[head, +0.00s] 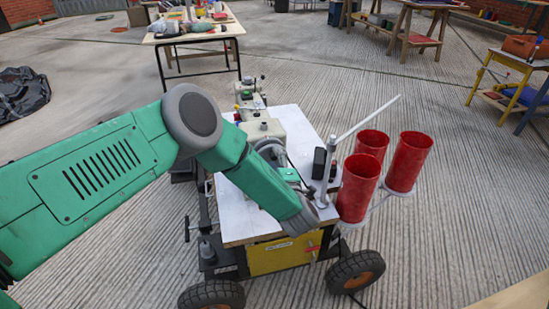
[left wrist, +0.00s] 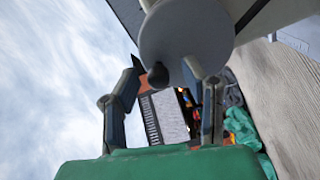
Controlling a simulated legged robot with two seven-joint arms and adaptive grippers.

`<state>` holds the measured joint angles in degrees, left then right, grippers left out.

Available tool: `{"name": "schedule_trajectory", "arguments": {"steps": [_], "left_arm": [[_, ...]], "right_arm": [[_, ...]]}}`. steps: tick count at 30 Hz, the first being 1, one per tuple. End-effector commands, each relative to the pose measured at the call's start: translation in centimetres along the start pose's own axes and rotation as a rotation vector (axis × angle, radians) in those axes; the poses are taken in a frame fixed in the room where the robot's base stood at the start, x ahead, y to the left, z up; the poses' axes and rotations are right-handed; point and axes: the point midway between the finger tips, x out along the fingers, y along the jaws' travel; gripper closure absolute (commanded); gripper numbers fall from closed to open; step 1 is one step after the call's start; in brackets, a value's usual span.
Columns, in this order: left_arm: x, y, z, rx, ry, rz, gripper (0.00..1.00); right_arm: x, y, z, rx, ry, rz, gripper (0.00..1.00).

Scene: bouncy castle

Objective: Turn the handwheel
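The handwheel (left wrist: 187,40) is a pale grey disc with a small black knob (left wrist: 158,75) in the left wrist view. In the head view the handwheel (head: 268,146) shows as a small round grey shape on the pale sewing machine (head: 262,129), partly hidden by my green arm. My left gripper (left wrist: 163,76) is open, its two dark fingers apart, one on each side of the knob. Whether either finger touches the disc I cannot tell. In the head view the left gripper (head: 278,163) is small, just beyond my wrist. My right gripper is not in view.
The machine stands on a wheeled cart with a white top (head: 226,205). Three red cylinders (head: 358,187) and a slanting pale rod (head: 368,118) are at the cart's right side. A cluttered table (head: 205,32) stands behind.

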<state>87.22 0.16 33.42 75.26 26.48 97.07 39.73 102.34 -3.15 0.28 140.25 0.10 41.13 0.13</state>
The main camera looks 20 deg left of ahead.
Motion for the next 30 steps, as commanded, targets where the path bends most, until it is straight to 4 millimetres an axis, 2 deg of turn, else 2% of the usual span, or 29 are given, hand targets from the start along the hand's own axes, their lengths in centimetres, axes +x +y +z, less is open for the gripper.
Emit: {"name": "schedule_trajectory", "arguments": {"steps": [9, 15, 21, 30], "left_arm": [[-6.6, -0.1, 0.1, 0.001, -0.004, -0.002, 0.61], [-9.7, -0.2, 0.0, 0.001, -0.001, -0.002, 0.61], [-10.7, -0.2, 0.0, 0.0, 0.001, 0.0, 0.61], [-10.7, -0.2, 0.0, 0.0, 0.001, 0.0, 0.61]], "right_arm": [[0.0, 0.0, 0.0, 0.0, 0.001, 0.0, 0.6], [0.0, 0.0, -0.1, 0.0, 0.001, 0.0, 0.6], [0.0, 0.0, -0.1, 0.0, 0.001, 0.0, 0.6], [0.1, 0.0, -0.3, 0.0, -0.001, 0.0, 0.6]]}}
